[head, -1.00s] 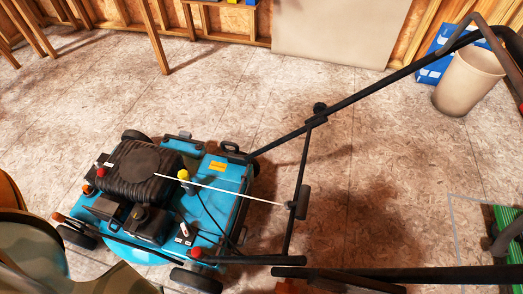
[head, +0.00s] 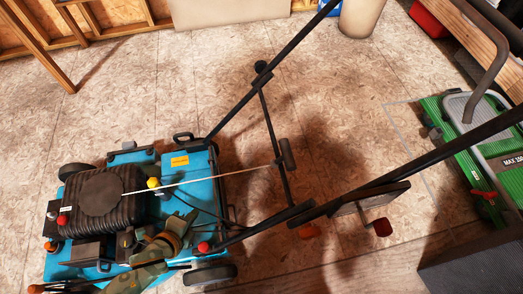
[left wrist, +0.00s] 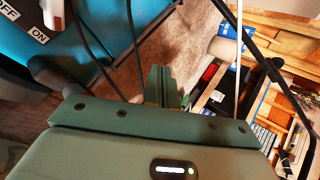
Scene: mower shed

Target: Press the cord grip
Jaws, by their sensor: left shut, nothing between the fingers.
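The cord grip (head: 287,153) is a short dark cylinder at the crossbar between the mower's handle bars. A thin pale cord (head: 200,182) runs to it from the black engine (head: 100,197) on the blue mower. My left gripper (head: 188,218) is over the mower deck, left of and below the grip in the head view, apart from it. In the left wrist view its green fingers (left wrist: 163,85) are together and empty. The pale cord (left wrist: 238,65) passes to their right there; I cannot make out the grip in that view. My right gripper is not in view.
The black handle bars (head: 262,80) rise to the right on both sides of the crossbar. A red knob (head: 204,247) and a yellow knob (head: 153,183) stand up from the mower. A green machine (head: 450,150) is at the right.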

